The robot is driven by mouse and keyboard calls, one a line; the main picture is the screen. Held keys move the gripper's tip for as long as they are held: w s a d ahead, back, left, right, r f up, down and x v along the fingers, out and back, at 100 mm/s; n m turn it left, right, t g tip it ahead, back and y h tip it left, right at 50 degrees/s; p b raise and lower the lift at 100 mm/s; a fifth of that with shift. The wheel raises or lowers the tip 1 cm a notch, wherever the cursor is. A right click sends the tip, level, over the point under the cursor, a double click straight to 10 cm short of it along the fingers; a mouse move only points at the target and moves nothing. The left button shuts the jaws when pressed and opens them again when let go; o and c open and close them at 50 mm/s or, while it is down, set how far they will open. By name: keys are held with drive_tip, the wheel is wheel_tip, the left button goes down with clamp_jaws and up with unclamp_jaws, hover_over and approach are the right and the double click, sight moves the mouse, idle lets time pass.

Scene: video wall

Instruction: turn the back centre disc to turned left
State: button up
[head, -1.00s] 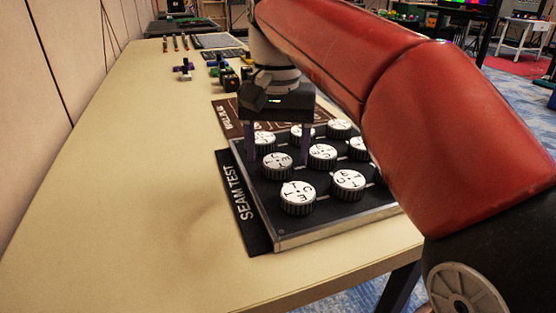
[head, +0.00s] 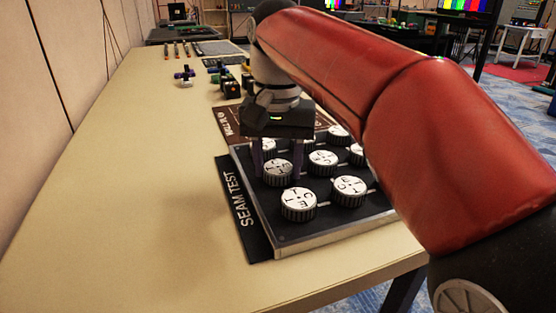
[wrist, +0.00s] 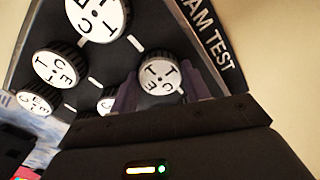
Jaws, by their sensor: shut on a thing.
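The back centre disc (head: 277,173) is a white-topped, dark-ribbed knob with black letters, in the middle of the row along the "SEAM TEST" edge of the black board (head: 285,232). My gripper (head: 278,160) points down over it, and its two purple fingers stand on either side of the disc. In the wrist view the disc (wrist: 160,75) sits between the fingers (wrist: 158,90), which are shut on it. Its letters are tilted there, and part of its near rim is hidden by my gripper.
Neighbouring discs stand close by: one nearer the camera (head: 298,204), one to the right (head: 323,162), and several others, some partly hidden by my arm. The "SEAM TEST" strip (head: 238,208) borders the board. The table (head: 140,200) to the left is clear.

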drive_tip(key=shift+r+n, duration=0.1)
drive_tip(key=shift+n, duration=0.2)
drive_tip(key=n+p, duration=0.3)
drive_tip(key=shift+r+n, duration=0.15)
drive_tip(key=shift+n, duration=0.15)
drive_tip(key=n+p, duration=0.3)
drive_tip(key=n, duration=0.1)
drive_tip(key=shift+n, duration=0.3)
drive_tip(key=n+p, duration=0.2)
drive_tip(key=n, duration=0.2)
drive_tip(key=n+p, duration=0.1)
drive_tip(key=n, duration=0.3)
drive_tip(key=shift+n, duration=0.3)
drive_tip(key=shift+f, duration=0.2)
drive_tip(key=o, duration=1)
